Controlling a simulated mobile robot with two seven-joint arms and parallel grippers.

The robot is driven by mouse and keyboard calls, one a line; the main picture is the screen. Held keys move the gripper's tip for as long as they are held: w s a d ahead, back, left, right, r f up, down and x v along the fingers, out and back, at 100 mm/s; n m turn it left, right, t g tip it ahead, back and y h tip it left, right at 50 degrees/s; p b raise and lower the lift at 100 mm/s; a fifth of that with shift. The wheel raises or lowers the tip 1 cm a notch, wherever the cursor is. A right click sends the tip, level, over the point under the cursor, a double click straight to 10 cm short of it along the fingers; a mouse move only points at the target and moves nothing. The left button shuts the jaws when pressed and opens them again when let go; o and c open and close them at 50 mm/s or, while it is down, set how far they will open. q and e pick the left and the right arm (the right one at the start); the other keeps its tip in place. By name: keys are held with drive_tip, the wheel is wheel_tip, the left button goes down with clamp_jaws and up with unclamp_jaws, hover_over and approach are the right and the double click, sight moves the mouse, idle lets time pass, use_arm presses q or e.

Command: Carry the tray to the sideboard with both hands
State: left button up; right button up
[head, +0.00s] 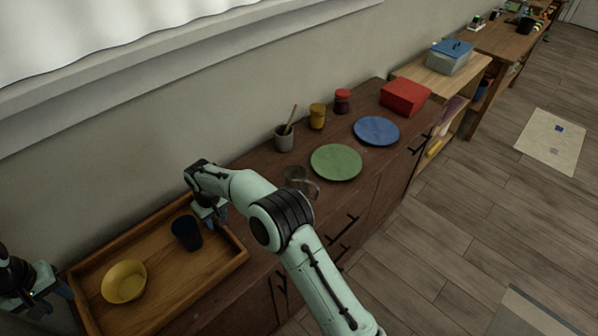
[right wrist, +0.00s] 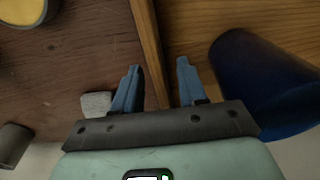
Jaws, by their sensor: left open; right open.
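The wooden tray (head: 215,277) rests on the left end of the dark brown sideboard (head: 240,310). A yellow bowl (head: 124,282) and a dark blue cup (head: 186,234) stand in it. My left gripper (head: 58,284) is open at the tray's left end; whether its fingers straddle the rim is unclear. My right gripper (head: 210,212) is open at the tray's opposite end, beside the cup. In the right wrist view its fingers (right wrist: 158,78) are apart on either side of the tray wall (right wrist: 150,45), with the blue cup (right wrist: 262,85) to the right.
A clear glass (head: 300,181), partly hidden by my right arm, a grey cup with utensil (head: 284,139), yellow jar (head: 317,116), red jar (head: 342,101), green plate (head: 336,162), blue plate (head: 377,130) and red box (head: 405,97) occupy the sideboard.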

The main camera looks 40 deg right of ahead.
wheel_tip(320, 180, up, 12)
drive_tip(key=shift+s+f, duration=0.15)
drive_tip(key=shift+s, duration=0.25)
idle(0.5)
